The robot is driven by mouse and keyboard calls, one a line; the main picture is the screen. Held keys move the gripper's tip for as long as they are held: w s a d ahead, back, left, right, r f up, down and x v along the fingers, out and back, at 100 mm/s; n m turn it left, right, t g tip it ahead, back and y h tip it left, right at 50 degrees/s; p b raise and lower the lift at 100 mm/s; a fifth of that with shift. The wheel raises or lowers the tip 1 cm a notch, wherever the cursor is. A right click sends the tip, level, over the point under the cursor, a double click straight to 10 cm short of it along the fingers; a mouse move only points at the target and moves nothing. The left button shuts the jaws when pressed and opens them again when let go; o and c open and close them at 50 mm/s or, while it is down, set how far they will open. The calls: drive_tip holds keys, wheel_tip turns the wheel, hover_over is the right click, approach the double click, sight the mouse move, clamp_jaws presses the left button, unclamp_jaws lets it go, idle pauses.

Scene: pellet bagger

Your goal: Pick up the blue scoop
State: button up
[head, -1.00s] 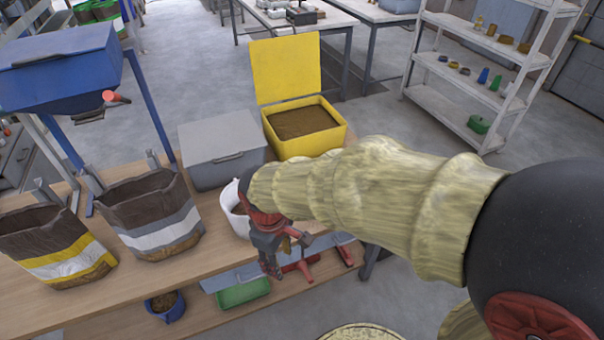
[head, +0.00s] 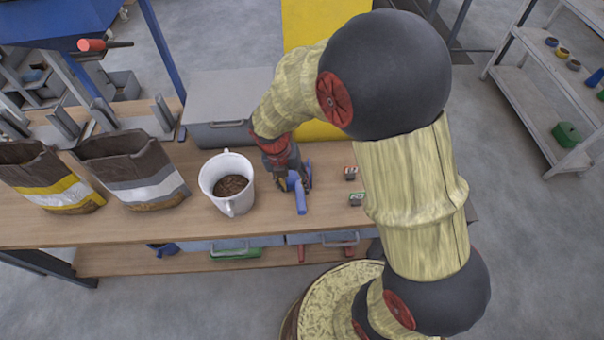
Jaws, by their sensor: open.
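The blue scoop (head: 300,196) lies on the wooden bench, right of a white bucket. Its handle points toward the bench's front edge, and its far part is partly hidden by my gripper. My gripper (head: 295,182) is low over the far part of the scoop, pointing down, with its jaws open. Its dark fingers are close around or beside the scoop; I cannot tell whether they touch it.
The white bucket (head: 226,205) with brown pellets stands just left of my gripper. Two small items (head: 353,185) lie right of the scoop. A grey lidded box (head: 220,105) stands behind. Bags (head: 133,190) stand at left. A blue object (head: 163,249) is on the lower shelf.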

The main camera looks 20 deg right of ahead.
sight(299, 192)
drive_tip(key=shift+d+f+n, duration=0.15)
drive_tip(key=shift+f+n, duration=0.35)
drive_tip(key=shift+n, duration=0.1)
drive_tip(key=f+b, duration=0.1)
drive_tip(key=f, duration=0.1)
drive_tip(key=d+f+b, duration=0.1)
drive_tip(key=f, duration=0.1)
drive_tip(key=f+b, duration=0.1)
drive_tip(key=f, duration=0.1)
drive_tip(key=shift+d+f+b, duration=0.3)
drive_tip(key=shift+f+b, duration=0.05)
drive_tip(key=shift+c, duration=0.4)
clamp_jaws()
